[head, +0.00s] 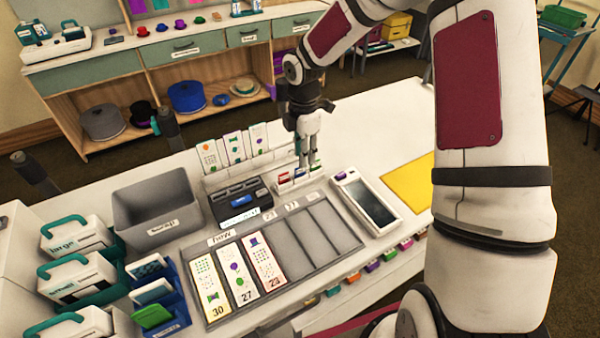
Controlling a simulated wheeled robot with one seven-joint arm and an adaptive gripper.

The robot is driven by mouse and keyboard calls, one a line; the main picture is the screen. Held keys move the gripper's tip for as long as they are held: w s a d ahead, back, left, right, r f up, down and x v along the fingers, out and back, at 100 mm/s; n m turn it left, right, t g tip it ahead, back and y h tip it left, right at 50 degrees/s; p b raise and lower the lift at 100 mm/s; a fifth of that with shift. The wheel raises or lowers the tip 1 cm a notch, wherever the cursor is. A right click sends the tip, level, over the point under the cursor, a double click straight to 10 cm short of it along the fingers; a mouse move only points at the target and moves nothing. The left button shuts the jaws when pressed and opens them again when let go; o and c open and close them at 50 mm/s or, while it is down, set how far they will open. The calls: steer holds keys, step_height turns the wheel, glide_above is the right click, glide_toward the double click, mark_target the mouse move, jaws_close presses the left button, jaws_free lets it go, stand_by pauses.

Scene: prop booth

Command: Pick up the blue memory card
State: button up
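My gripper (307,164) points straight down over a small rack of coloured cards (286,184) near the back of the white table. A small blue piece (241,201) shows on the dark grey device (230,188) left of the rack. At this size I cannot tell whether it or a card in the rack is the blue memory card.
A grey tray (330,232) with long numbered cards lies in front. A white handheld device (366,202) and a yellow sheet (411,184) lie to the right. Upright cards (233,148) stand behind, and a grey bin (158,212) stands left. The table's back right is clear.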

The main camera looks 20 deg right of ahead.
mark_target(300, 173)
steer(key=shift+a+f+p, duration=0.2)
steer(key=shift+f+p, duration=0.2)
steer(key=shift+f, duration=2.4)
jaws_close()
